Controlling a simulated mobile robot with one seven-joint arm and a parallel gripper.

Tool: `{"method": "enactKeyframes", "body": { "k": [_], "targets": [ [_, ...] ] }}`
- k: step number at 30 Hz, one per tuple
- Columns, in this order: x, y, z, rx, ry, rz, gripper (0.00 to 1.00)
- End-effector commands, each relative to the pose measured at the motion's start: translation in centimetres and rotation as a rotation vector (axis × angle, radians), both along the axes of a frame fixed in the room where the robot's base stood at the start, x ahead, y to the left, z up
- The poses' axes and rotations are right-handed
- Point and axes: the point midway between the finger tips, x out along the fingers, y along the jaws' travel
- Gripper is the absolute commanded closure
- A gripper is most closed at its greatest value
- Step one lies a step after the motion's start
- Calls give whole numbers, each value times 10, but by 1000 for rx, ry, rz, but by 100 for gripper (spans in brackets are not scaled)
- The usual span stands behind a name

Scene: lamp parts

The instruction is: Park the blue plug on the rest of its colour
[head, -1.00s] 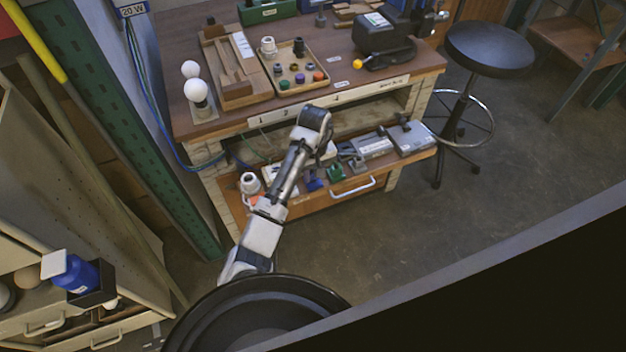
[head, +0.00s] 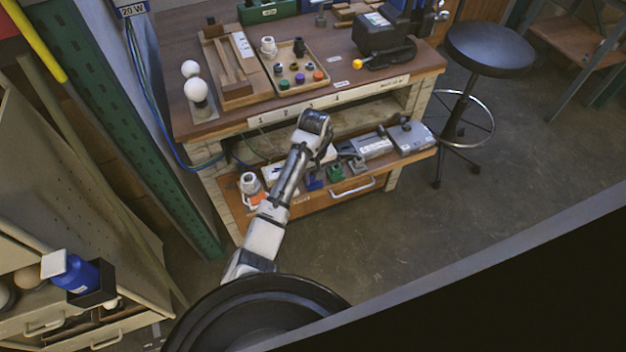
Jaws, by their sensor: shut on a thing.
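A blue block (head: 313,182), which looks like the blue rest, stands in the drawer just below and left of my gripper. A green block (head: 335,174) and a grey block (head: 356,164) stand to its right. I cannot tell whether the held piece touches any block.
The drawer (head: 300,208) also holds a white socket piece (head: 249,183), an orange piece (head: 258,198) and grey boxes (head: 412,136). The bench top (head: 225,122) overhangs behind my wrist. Cables (head: 165,120) hang at the left. A black stool (head: 490,48) stands right; floor in front is open.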

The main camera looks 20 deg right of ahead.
Motion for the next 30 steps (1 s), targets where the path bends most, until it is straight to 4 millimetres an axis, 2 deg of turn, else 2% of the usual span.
{"method": "enactKeyframes", "body": {
  "k": [30],
  "targets": [
    [-1, 0, -6, 2, 1, 0, 97]
  ]
}}
